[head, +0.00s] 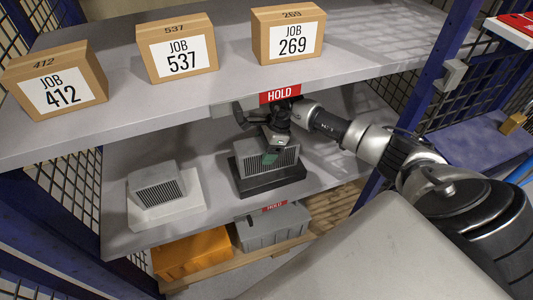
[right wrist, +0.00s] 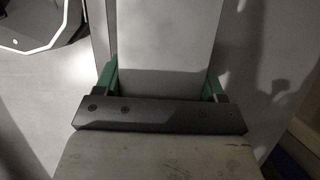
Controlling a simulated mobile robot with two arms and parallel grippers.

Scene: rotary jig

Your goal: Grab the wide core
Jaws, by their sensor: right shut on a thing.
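The wide core, a grey finned block (head: 287,158), sits upright on a black base on the middle shelf in the head view. My right gripper (head: 270,154) reaches down on it from above, one green finger against its front face. In the right wrist view, the two green fingers of my right gripper (right wrist: 161,84) stand on either side of a light grey body, the core (right wrist: 165,50). The gripper is shut on it. I cannot tell any gap between core and base. A second, narrower grey finned core (head: 160,187) sits on a white base to the left. My left gripper is not in view.
The upper shelf (head: 225,78) overhangs the core and carries three JOB boxes (head: 178,48). A red HOLD label (head: 280,93) hangs at its edge, close to my right wrist. An orange bin (head: 192,254) and a grey bin (head: 272,230) stand below. A blue post (head: 440,65) stands right.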

